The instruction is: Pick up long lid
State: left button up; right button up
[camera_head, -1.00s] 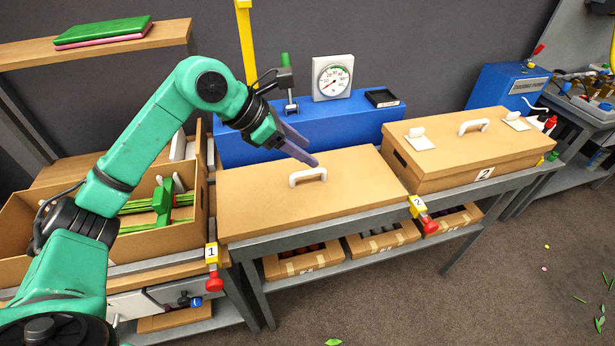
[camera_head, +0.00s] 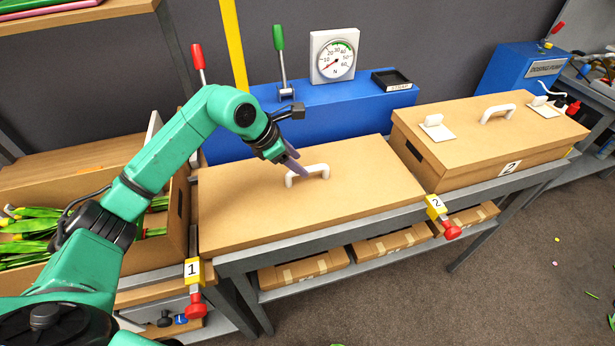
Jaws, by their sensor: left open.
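A long flat cardboard lid (camera_head: 330,215) lies on the grey table in the middle. My right gripper is not in view.
A blue machine (camera_head: 365,100) with a dial gauge (camera_head: 333,55) and a green-topped lever (camera_head: 280,55) stands behind the lid. An open cardboard box (camera_head: 177,205) with green-leaved bunches is at the left. Yellow-and-red fittings (camera_head: 440,215) sit on the table's front edge.

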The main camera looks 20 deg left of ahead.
aim_at(307, 168)
pick_arm(q)
jog(key=p+x, duration=0.2)
jog(key=x, duration=0.3)
jog(key=shift+w+d+f+p, duration=0.1)
jog(key=shift+w+f+p, duration=0.05)
jog(key=shift+p, duration=0.15)
jog(key=shift+w+d+f, duration=0.1)
jog(key=shift+w+f, duration=0.05)
jog(key=shift+f, duration=0.25)
grip_shut()
jog(key=shift+r, duration=0.1)
